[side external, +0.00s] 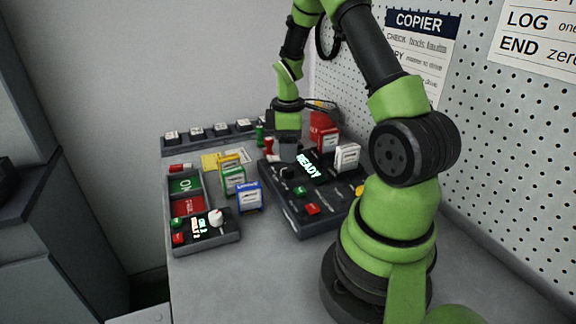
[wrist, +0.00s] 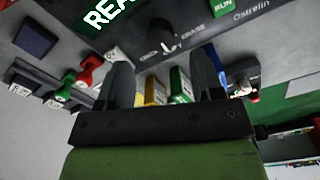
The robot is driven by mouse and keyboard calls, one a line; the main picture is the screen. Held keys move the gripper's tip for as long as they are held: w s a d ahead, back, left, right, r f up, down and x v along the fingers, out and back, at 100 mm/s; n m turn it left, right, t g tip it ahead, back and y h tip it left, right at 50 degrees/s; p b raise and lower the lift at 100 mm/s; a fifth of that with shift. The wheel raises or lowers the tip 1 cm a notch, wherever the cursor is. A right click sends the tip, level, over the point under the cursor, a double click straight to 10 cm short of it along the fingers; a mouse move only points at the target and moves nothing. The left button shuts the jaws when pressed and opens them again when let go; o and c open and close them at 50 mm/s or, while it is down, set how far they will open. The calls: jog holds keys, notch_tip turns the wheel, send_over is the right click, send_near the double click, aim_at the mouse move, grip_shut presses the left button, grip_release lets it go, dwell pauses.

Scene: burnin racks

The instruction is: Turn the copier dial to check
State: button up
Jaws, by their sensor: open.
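The copier (side external: 318,217) is a dark box on the bench, with a lit READY display (side external: 309,168) that is partly cut off in the wrist view. Its small black dial (side external: 287,172) shows in the wrist view (wrist: 168,40), with small lettering around it, including ERASE. I cannot tell for sure which label its white mark points to. My gripper (side external: 288,153) points down over the copier's far left part, close to the dial. In the wrist view its two fingers (wrist: 164,72) are spread apart with nothing gripped. The dial lies beyond the fingertips, and no contact shows.
Yellow, green and blue cartridges (side external: 249,197) stand left of the copier; red (side external: 323,134) and white (side external: 347,157) ones stand at its back. A tray with a white-knobbed control box (side external: 205,233) sits at left. A pegboard (side external: 495,150) bounds the right. The front bench is clear.

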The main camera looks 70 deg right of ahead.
aim_at(288, 168)
notch_tip(288, 168, down, 6)
jog(key=shift+r, duration=0.25)
jog(key=c, duration=0.9)
